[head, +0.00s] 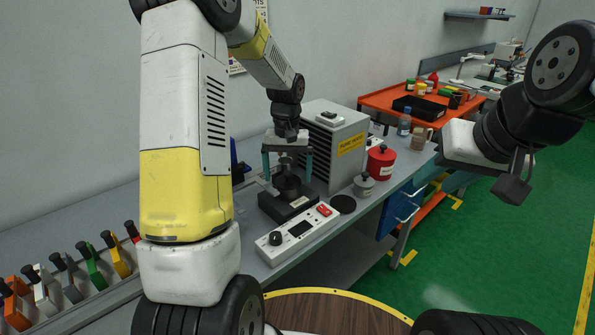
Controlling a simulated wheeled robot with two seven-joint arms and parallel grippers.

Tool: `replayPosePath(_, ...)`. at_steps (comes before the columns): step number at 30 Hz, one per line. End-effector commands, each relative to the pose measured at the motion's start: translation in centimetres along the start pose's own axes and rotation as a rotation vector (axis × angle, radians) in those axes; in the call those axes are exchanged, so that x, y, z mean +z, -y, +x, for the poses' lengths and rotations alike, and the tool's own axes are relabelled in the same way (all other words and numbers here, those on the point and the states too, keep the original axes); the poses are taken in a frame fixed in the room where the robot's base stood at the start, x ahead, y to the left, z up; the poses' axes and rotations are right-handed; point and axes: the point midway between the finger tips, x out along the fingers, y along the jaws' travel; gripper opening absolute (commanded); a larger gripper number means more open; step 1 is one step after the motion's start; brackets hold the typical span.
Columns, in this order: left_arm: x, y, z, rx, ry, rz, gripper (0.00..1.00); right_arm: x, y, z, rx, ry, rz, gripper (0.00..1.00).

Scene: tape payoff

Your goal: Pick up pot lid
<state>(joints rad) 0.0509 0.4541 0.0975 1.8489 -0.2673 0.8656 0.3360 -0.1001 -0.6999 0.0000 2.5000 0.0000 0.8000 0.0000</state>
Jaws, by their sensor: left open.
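My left gripper (287,175) points down over the bench with its two teal fingers wide apart. Below and between the fingers is a dark round pot (288,187) on a black base (289,207). A small greyish piece, which looks like the pot lid's knob (286,162), shows between the fingers; the lid's edge is too small and dark to make out. I see no finger touching it. My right gripper (511,188) hangs in the air at the right, away from the bench, and its jaw opening cannot be made out.
A white control box (291,236) stands in front of the pot, a grey cabinet (340,140) behind. To the right are a black disc (343,204), a small grey lidded pot (364,185) and a red lidded can (380,163). Coloured-handled items (92,268) line the left.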

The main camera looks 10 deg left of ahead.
Motion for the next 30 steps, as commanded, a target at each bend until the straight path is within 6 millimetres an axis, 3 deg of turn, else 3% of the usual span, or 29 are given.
replayPosePath(9,-0.04,0.01,0.57,0.000,-0.002,0.000,0.93,0.00,0.00,0.00,0.000,0.000,0.000,0.36)
replayPosePath(19,-0.03,0.01,0.54,0.000,-0.002,0.000,0.29,0.00,0.00,0.00,0.000,0.000,0.000,0.36)
replayPosePath(30,-0.05,0.01,0.02,0.000,-0.002,0.000,0.27,0.00,0.00,0.00,0.000,0.000,0.000,0.36)
